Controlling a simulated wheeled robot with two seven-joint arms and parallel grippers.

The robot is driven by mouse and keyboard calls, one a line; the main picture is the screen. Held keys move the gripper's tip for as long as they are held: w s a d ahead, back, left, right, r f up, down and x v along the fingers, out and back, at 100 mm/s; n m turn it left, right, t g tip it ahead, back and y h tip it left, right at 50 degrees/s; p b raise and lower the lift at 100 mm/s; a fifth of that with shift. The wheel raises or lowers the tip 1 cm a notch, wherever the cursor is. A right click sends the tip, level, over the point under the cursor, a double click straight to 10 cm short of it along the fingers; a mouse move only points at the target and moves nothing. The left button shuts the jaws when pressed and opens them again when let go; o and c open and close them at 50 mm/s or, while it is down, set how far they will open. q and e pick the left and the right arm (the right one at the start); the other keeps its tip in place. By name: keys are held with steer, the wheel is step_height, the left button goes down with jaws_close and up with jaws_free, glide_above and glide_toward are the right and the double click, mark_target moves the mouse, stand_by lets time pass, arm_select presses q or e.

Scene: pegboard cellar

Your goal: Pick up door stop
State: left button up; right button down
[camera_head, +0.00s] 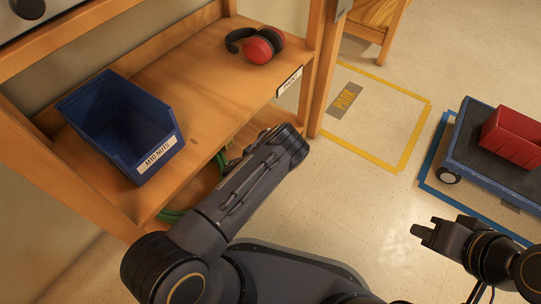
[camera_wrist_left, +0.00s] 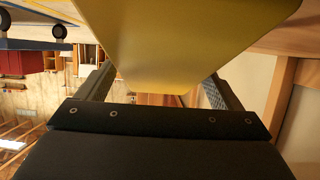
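The door stop appears to be the large yellow tapered piece (camera_wrist_left: 180,45) in the left wrist view, very close to the camera. My left gripper (camera_wrist_left: 160,88) has one finger against each side of it and looks shut on it. The yellow piece covers the fingertips. In the head view the left arm reaches to the shelf unit's front edge, and its gripper and the door stop are hidden there. My right gripper (camera_head: 424,230) is over the open floor at the right, empty, its fingers seemingly apart.
A wooden shelf unit (camera_head: 205,75) holds a blue bin (camera_head: 160,155) labelled M10 NUTS and red ear defenders (camera_head: 259,47). Something green shows on its lower level. A cart (camera_head: 470,150) carries a red bin (camera_head: 515,138) at the right. The yellow-taped floor area (camera_head: 385,125) is clear.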

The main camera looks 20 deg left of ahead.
arm_select(q)
steer(key=c, duration=1.2)
steer(key=shift+c, duration=1)
steer(key=shift+r, duration=0.15)
